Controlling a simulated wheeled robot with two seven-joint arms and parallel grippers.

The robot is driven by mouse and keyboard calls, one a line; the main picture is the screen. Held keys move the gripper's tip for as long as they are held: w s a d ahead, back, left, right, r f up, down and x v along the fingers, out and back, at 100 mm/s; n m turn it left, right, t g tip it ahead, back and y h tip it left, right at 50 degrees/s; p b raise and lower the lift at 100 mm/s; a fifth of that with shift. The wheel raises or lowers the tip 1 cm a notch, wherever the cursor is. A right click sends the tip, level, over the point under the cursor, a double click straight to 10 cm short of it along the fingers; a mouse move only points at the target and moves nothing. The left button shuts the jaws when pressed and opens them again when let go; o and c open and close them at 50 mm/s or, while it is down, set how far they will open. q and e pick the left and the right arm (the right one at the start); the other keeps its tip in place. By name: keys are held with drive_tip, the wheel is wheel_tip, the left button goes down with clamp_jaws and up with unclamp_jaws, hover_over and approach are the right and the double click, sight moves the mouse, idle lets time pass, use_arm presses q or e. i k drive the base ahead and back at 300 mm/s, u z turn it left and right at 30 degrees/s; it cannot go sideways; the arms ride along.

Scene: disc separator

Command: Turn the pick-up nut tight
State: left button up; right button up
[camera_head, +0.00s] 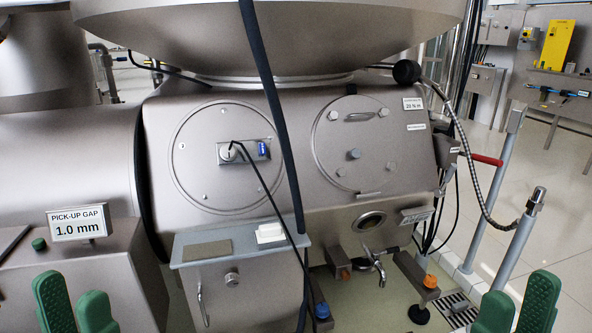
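The pick-up nut cannot be told for certain in this view. A sign (78,223) reading "PICK-UP GAP 1.0 mm" stands on the metal housing at the left. The separator's front has two round covers, a left one (200,180) with a grey box and cable, and a right one (335,150) with a handle and a grey-blue fastener (354,154) at its middle. My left gripper (72,302) is at the bottom left, below the sign, its green fingers apart and empty. My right gripper (518,303) is at the bottom right, fingers apart and empty. Both are away from the covers.
A small shelf (222,231) with a brown pad (207,251) and a white block (270,233) juts out below the covers. Black cables hang in front of the machine. A tap (376,263) and a railing post (518,240) stand at the right.

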sight(227, 154)
drive_tip(key=u, duration=2.3)
drive_tip(key=k, duration=0.8)
drive_tip(key=z, duration=0.75)
drive_tip(key=i, duration=1)
